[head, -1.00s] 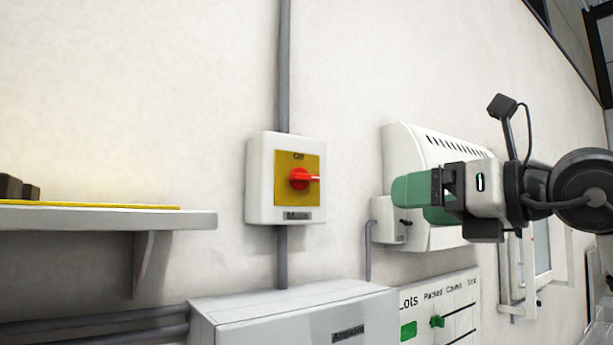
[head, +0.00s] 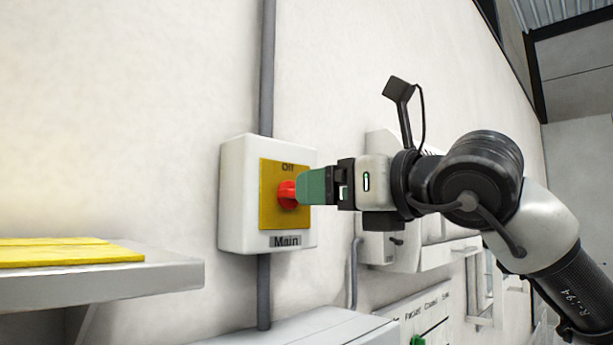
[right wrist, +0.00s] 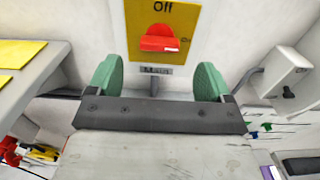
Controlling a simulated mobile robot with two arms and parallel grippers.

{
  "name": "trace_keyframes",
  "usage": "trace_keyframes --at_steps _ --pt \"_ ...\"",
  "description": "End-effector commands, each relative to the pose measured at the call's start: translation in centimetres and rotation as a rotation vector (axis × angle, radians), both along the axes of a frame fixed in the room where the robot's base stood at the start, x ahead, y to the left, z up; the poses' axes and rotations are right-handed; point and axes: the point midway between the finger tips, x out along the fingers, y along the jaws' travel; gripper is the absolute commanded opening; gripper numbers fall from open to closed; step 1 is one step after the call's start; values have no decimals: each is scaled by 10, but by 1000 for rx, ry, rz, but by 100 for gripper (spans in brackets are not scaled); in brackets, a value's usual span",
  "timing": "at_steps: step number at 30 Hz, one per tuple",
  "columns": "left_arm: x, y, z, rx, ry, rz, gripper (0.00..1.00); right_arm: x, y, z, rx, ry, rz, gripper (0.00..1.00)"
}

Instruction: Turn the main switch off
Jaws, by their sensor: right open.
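The main switch is a white wall box (head: 236,200) with a yellow plate (head: 270,215) and a red rotary handle (head: 287,195). The plate reads "Off" at the top, and a "Main" label (head: 286,241) sits below it. In the right wrist view the red handle (right wrist: 160,39) lies level, pointing to the "On" side. My right gripper (head: 312,187) is in front of the switch, its green fingertips close to the handle in the head view. In the right wrist view the open fingers (right wrist: 158,82) stand apart with the handle ahead, between their lines. Contact cannot be told. My left gripper is not in view.
A shelf (head: 120,290) with yellow pieces (head: 65,252) is at the left of the switch. A grey conduit (head: 267,70) runs up the wall above the box. A grey-white cabinet (head: 310,328) is below, and a white wall unit is partly behind my right arm.

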Motion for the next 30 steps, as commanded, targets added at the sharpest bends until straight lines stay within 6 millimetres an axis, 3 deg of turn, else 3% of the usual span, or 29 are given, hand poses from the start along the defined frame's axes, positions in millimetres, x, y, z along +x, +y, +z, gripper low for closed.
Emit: trace_keyframes --at_steps 1,9,20,30 --pt "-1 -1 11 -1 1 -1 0 7 8 5 -1 4 2 81" --pt "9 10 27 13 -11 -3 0 31 31 2 0 1 1 81" --pt "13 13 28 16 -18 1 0 34 34 0 1 1 0 81" --pt "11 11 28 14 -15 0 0 34 34 0 1 1 0 32"
